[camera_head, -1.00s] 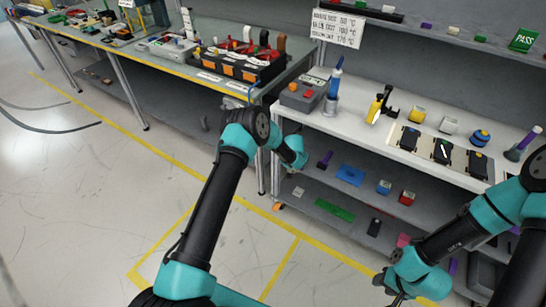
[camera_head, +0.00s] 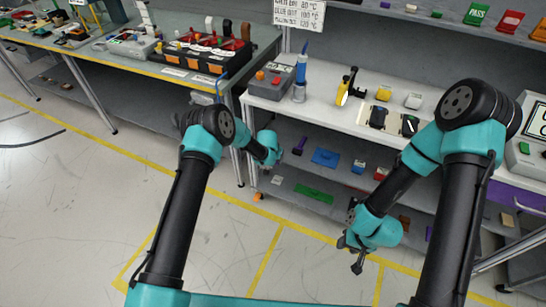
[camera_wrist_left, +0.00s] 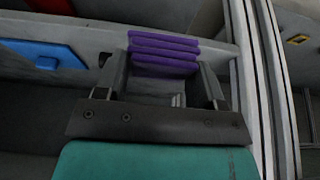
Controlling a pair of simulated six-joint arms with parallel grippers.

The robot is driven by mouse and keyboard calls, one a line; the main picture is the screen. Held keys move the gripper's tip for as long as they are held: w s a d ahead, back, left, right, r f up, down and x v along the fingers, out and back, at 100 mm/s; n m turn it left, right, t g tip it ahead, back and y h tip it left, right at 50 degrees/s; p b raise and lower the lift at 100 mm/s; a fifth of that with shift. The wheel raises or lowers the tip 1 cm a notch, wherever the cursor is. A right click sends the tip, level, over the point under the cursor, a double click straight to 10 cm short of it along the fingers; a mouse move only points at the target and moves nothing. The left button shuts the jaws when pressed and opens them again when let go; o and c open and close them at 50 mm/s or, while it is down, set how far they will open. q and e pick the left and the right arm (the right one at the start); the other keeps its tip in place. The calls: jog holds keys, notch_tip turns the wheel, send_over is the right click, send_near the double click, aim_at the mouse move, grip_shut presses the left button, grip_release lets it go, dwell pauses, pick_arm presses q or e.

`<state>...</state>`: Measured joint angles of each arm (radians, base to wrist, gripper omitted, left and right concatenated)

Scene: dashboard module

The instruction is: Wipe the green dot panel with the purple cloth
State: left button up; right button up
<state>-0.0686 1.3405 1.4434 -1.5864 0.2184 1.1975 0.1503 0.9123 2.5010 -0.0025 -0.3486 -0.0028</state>
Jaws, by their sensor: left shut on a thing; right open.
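The purple cloth (camera_wrist_left: 163,52) lies folded in layers between the fingers of my left gripper (camera_wrist_left: 160,88), which is shut on it. In the head view, a small purple piece (camera_head: 299,146) shows just right of my left wrist, at the lower shelf; my left fingertips are hard to make out there. My right gripper (camera_head: 354,253) is open and empty, pointing down in front of the shelves. I cannot single out the green dot panel with certainty; dark modules (camera_head: 378,116) lie on the white worktop, partly hidden behind my right arm.
A blue flat piece (camera_head: 325,157) and a green strip (camera_head: 314,194) lie on the shelves below. A grey box with a display (camera_head: 533,130) stands at the right.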

pick_arm(q)
jog(key=o, duration=0.3)
jog(key=shift+c, duration=1.2)
jog(key=shift+s+a+r, duration=0.1)
jog(key=shift+a+r, duration=0.1)
jog(key=shift+a, duration=0.15)
jog(key=s+a+r+n+y, duration=0.1)
jog(key=s+a+r+n, duration=0.3)
jog(key=s+a+r, duration=0.8)
jog(key=a+r, duration=0.1)
jog(key=a, duration=0.1)
jog(key=shift+a+r+y, duration=0.15)
jog(key=shift+a+y, duration=0.15)
jog(key=shift+w, duration=0.1)
